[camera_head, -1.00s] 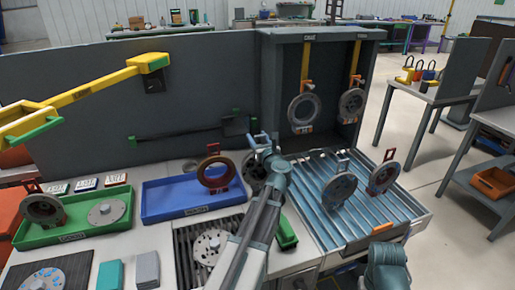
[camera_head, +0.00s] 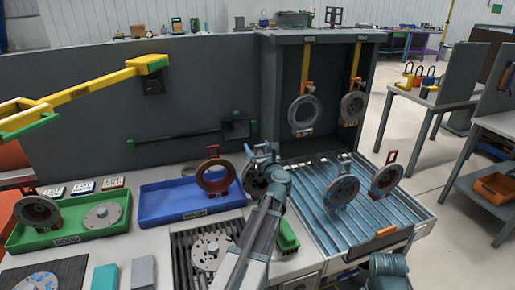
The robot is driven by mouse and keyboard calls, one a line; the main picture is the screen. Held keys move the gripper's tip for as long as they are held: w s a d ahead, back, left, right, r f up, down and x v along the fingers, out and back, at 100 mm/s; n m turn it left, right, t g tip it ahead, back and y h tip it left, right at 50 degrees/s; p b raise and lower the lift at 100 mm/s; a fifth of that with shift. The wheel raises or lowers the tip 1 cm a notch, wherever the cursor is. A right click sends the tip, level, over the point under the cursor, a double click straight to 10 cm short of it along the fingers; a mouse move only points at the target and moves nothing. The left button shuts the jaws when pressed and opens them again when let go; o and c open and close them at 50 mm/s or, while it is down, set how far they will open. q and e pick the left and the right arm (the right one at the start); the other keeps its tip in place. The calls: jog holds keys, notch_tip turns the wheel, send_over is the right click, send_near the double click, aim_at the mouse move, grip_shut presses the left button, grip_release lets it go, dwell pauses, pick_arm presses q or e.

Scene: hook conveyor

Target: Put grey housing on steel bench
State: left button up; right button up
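A grey round housing (camera_head: 252,178) is upright between the blue tray and the slatted steel surface, partly behind my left arm. My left gripper (camera_head: 260,152) is at its upper edge; the arm hides the contact, so I cannot tell whether the fingers are closed on it. The slatted steel bench (camera_head: 325,228) carries a grey-blue housing (camera_head: 341,193) and a grey housing with a red handle (camera_head: 386,180). Another dark grey housing (camera_head: 38,212) stands in the green tray. My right gripper is not in view; only my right arm shows at the bottom edge.
A blue tray (camera_head: 160,213) holds a brown ring housing (camera_head: 215,178). A green tray (camera_head: 75,237) also holds a grey disc (camera_head: 102,215). Two rings (camera_head: 304,115) hang on yellow hooks in a dark cabinet.

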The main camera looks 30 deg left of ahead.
pick_arm(q)
jog(key=shift+r, duration=0.15)
jog(key=v, duration=1.2)
